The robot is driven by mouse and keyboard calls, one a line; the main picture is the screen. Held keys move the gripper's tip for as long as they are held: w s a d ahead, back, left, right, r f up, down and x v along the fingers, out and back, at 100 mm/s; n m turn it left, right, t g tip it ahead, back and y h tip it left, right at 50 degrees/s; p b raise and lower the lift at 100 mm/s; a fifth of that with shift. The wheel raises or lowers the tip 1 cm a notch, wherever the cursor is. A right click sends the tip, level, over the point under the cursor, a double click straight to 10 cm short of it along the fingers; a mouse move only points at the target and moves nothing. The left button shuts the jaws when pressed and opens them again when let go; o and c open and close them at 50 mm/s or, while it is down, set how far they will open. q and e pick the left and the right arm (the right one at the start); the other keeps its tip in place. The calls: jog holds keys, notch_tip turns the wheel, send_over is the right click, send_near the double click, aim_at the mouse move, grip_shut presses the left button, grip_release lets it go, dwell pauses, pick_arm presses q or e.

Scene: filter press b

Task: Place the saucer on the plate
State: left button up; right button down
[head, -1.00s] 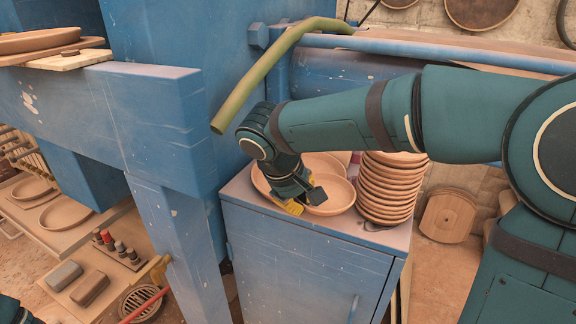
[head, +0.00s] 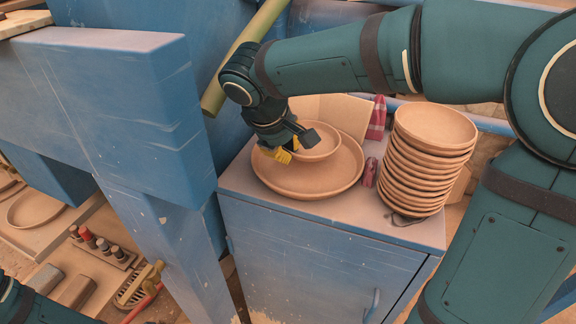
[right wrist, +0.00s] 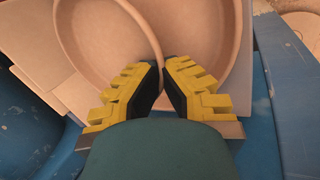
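The plate (head: 312,189) is a wide, shallow terracotta dish lying flat on top of a blue cabinet. The saucer (head: 320,142) is a smaller dish of the same colour, over the back part of the plate and inside its outline. I cannot tell whether it touches the plate. My right gripper (head: 289,150), with yellow fingers, is at the saucer's left edge. In the right wrist view its fingertips are close together with a thin rim of the saucer (right wrist: 149,33) between them. My left gripper is out of view; only part of that arm shows at the lower left.
A tall stack of terracotta dishes (head: 428,160) stands to the right of the plate on the blue cabinet (head: 300,250). A pale board (head: 345,112) and a red item (head: 377,118) are behind. A blue beam (head: 110,110) and a green bar (head: 235,65) are at the left.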

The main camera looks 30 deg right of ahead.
aim_at(289, 173)
jog(key=shift+f+b, duration=0.35)
jog(key=shift+f, duration=1.9)
jog(key=shift+f, duration=0.1)
jog(key=c, duration=1.1)
grip_release()
jog(key=shift+f, duration=0.1)
jog(key=shift+c, duration=0.2)
jog(key=shift+a+r, duration=0.1)
jog(key=shift+r, duration=0.15)
jog(key=p+v, duration=0.1)
jog(key=v, duration=0.6)
jog(key=shift+r, duration=0.15)
